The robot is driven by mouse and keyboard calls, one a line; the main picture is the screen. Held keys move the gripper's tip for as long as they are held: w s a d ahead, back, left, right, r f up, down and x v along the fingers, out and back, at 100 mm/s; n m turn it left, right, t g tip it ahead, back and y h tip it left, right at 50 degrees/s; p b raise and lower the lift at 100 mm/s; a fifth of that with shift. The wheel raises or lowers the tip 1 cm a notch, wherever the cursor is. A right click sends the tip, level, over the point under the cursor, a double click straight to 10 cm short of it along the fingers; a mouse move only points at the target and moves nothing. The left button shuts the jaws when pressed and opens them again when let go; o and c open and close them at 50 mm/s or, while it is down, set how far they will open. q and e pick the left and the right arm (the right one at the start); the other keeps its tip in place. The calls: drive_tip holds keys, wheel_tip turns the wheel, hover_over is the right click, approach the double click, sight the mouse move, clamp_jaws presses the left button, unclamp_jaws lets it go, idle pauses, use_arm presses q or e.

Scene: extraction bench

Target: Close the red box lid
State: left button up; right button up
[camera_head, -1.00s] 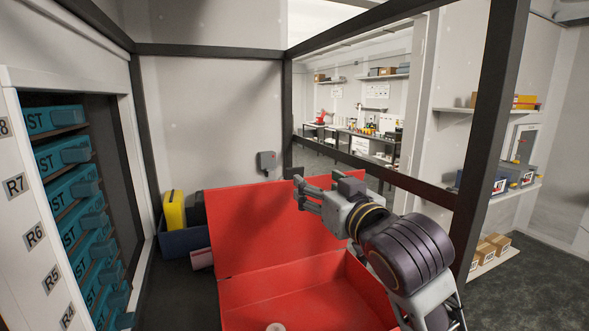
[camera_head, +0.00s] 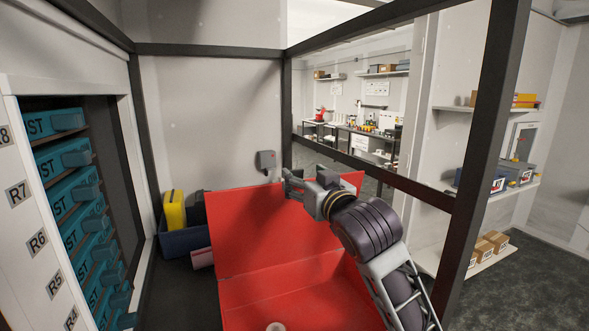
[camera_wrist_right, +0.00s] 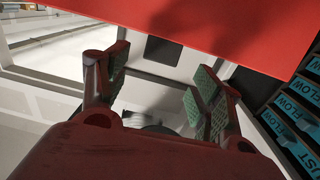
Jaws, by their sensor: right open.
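The red box (camera_head: 290,300) stands open below me, its near part cut off by the picture edge. Its red lid (camera_head: 245,225) is raised and tilted back behind the box. My right gripper (camera_head: 288,184) is at the height of the lid's upper edge, near the middle of that edge. In the right wrist view the right gripper (camera_wrist_right: 160,75) is open with nothing between its fingers. The lid (camera_wrist_right: 220,25) crosses the top of that view, beyond the fingertips. I cannot tell whether they touch. My left gripper is not in view.
A rack of teal drawers (camera_head: 75,190) stands at the left. A blue bin (camera_head: 180,240) with a yellow case (camera_head: 174,210) sits on the floor left of the lid. A dark frame post (camera_head: 487,150) stands at the right. A small round object (camera_head: 276,327) lies in the box.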

sight(295, 172)
drive_tip(key=shift+p+x, duration=0.85)
drive_tip(key=shift+x, duration=2.5)
